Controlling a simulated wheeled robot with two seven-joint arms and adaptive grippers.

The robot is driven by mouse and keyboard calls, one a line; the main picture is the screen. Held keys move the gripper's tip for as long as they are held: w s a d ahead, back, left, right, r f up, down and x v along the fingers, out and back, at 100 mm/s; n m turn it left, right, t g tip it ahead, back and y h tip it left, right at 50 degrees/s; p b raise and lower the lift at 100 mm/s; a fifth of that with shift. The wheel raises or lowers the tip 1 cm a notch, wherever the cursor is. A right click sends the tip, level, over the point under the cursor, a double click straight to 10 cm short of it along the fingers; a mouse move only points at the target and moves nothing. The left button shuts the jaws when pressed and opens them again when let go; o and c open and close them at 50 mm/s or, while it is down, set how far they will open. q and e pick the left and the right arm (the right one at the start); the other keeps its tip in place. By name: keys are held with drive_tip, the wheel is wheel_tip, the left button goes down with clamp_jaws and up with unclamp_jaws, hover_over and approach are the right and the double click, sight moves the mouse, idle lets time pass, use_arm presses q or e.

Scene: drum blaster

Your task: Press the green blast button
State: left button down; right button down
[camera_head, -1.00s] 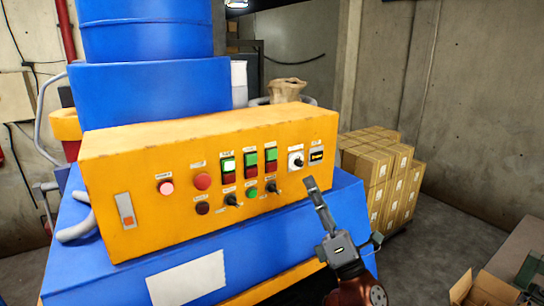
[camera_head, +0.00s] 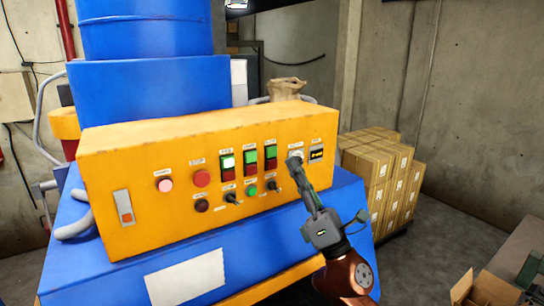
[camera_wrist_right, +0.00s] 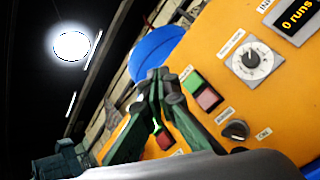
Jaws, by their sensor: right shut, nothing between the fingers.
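The orange control panel (camera_head: 130,175) carries three green-over-red button pairs, with green halves at the left (camera_head: 228,162), middle (camera_head: 250,156) and right (camera_head: 270,152); the left one is lit. A round green button (camera_head: 251,190) sits below them. The labels are too small for me to tell which is the blast button. My right gripper (camera_head: 294,162) is shut and empty, its tip in front of the white dial, right of the button pairs. In the right wrist view the fingertips (camera_wrist_right: 166,86) appear beside a green button half (camera_wrist_right: 194,82); contact cannot be told. My left gripper is out of view.
The white dial (camera_wrist_right: 254,62) and a display reading "0 runs" (camera_wrist_right: 298,16) are on the panel's right. Black knobs (camera_head: 272,187) and red buttons (camera_head: 202,178) share the panel. Stacked cartons (camera_head: 375,165) stand to the right, with bare floor nearby.

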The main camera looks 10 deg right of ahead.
sight(270, 140)
drive_tip(key=shift+w+a+b, duration=0.25)
drive_tip(key=shift+w+a, duration=0.05)
drive_tip(key=shift+w, duration=0.45)
drive_tip(key=shift+w+a+b, duration=0.25)
drive_tip(key=shift+w+a, duration=0.05)
drive_tip(key=shift+w, duration=0.5)
drive_tip(key=shift+w+a+b, duration=0.25)
drive_tip(key=shift+w+a, duration=0.05)
drive_tip(key=shift+w, duration=0.45)
drive_tip(key=shift+w, duration=0.2)
drive_tip(key=shift+w+a, duration=0.15)
drive_tip(key=shift+w, duration=0.1)
drive_tip(key=shift+w+a+b, duration=0.1)
drive_tip(key=shift+w+b, duration=0.3)
idle(0.3)
idle(0.4)
drive_tip(key=shift+s+d+p, duration=0.3)
drive_tip(key=shift+s+p, duration=0.05)
drive_tip(key=shift+s, duration=0.5)
